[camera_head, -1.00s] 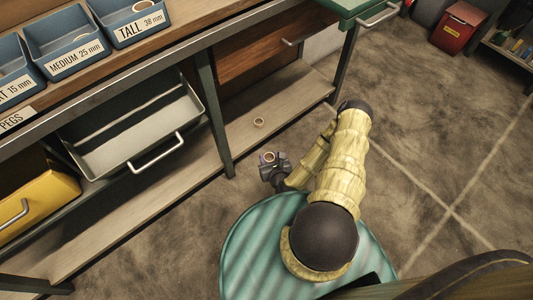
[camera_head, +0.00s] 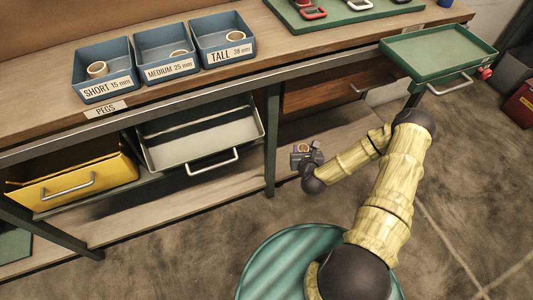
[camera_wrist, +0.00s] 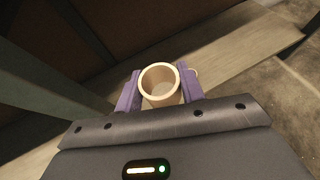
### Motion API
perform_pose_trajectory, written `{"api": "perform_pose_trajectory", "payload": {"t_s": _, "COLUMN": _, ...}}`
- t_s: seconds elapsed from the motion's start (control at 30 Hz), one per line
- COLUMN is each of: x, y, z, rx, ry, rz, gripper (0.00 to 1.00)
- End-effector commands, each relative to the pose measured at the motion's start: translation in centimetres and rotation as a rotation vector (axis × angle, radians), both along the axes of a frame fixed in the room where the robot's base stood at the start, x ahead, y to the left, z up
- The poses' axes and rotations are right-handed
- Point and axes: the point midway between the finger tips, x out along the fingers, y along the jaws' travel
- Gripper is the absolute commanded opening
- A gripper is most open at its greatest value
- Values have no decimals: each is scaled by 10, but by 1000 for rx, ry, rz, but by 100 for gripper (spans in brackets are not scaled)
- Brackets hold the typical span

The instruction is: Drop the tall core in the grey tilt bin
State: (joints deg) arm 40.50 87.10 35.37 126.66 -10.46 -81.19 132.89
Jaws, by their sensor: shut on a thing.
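My gripper (camera_head: 304,150) is shut on a tan, hollow core (camera_wrist: 160,86), its open end facing the wrist camera between the two purple fingers. The held core also shows small in the head view (camera_head: 301,147); its full height is hard to judge. The gripper is in front of the lower shelf, right of the bench leg. The grey tilt bin (camera_head: 200,143) hangs open under the bench, left of that leg, its handle facing out. The bin looks empty where I can see inside. The gripper is to the right of the bin and apart from it.
A yellow bin (camera_head: 75,183) stands left of the grey one. The green bench leg (camera_head: 271,140) is between gripper and grey bin. Labelled blue trays, including TALL (camera_head: 223,42), sit on the bench. A green drawer (camera_head: 440,58) juts out at right.

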Motion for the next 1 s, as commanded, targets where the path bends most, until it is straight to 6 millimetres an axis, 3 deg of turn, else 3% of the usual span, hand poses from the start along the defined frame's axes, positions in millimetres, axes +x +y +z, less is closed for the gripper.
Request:
{"api": "perform_pose_trajectory", "payload": {"t_s": 0.03, "x": 8, "y": 6, "z": 21, "rx": 1, "ry": -4, "rz": 9, "gripper": 18}}
{"api": "perform_pose_trajectory", "payload": {"t_s": 0.1, "x": 17, "y": 14, "z": 40, "rx": 4, "ry": -4, "rz": 18, "gripper": 18}}
{"api": "perform_pose_trajectory", "payload": {"t_s": 0.3, "x": 30, "y": 30, "z": 71, "rx": 14, "ry": -1, "rz": 36, "gripper": 18}}
{"api": "perform_pose_trajectory", "payload": {"t_s": 1.0, "x": 32, "y": 33, "z": 74, "rx": 16, "ry": 0, "rz": 40, "gripper": 18}}
